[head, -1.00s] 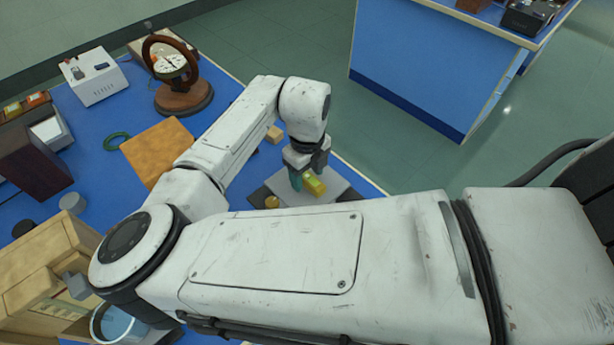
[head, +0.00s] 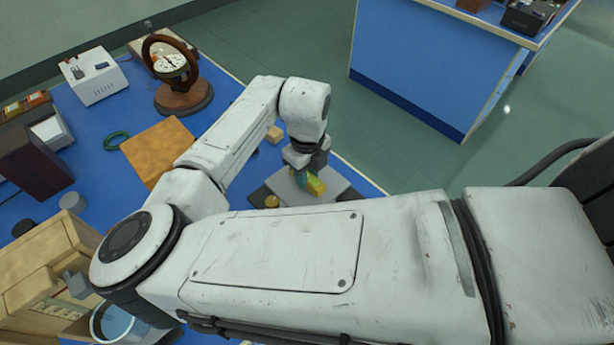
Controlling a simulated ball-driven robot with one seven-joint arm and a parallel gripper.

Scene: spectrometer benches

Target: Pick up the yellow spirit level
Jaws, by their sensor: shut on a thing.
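The yellow spirit level (head: 316,186) is a small yellow block with a greenish part, over a grey plate (head: 335,185) near the blue bench's edge. My gripper (head: 305,172) points down at it and is shut on it. My wrist hides the upper part of the grip. I cannot tell whether the level touches the plate or is slightly above it.
A small brass-coloured knob (head: 272,201) stands left of the level. A wooden board (head: 156,150), a green ring (head: 116,141) and a dial instrument on a round wooden base (head: 183,97) lie farther left. A second blue bench (head: 430,70) stands across the floor.

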